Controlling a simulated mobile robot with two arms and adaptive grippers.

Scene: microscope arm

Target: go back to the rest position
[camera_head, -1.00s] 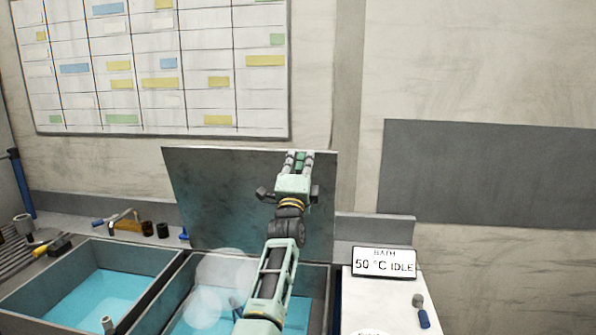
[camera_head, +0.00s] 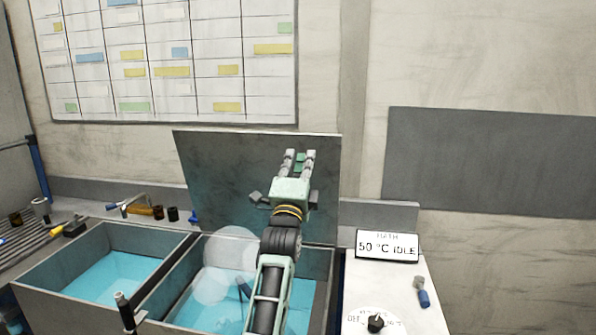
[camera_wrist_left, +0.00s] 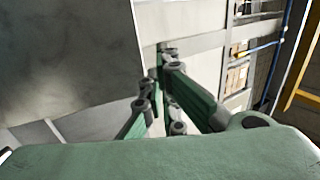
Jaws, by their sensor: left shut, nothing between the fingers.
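My left gripper (camera_head: 299,163) is raised in front of the dark upright lid panel (camera_head: 225,190), above the right-hand water basin. Its pale green fingers point up and are shut with nothing between them. In the left wrist view the left gripper's green fingers (camera_wrist_left: 162,82) come together in front of a pale wall, with a large grey panel (camera_wrist_left: 65,55) to the left. My right gripper is in neither view.
Two basins of blue water, left (camera_head: 112,278) and right (camera_head: 213,302), stand below. A white unit (camera_head: 412,290) with a "50 °C IDLE" display (camera_head: 387,246) and a dial (camera_head: 375,323) is at right. Small tools and a tap (camera_head: 132,204) sit behind the left basin.

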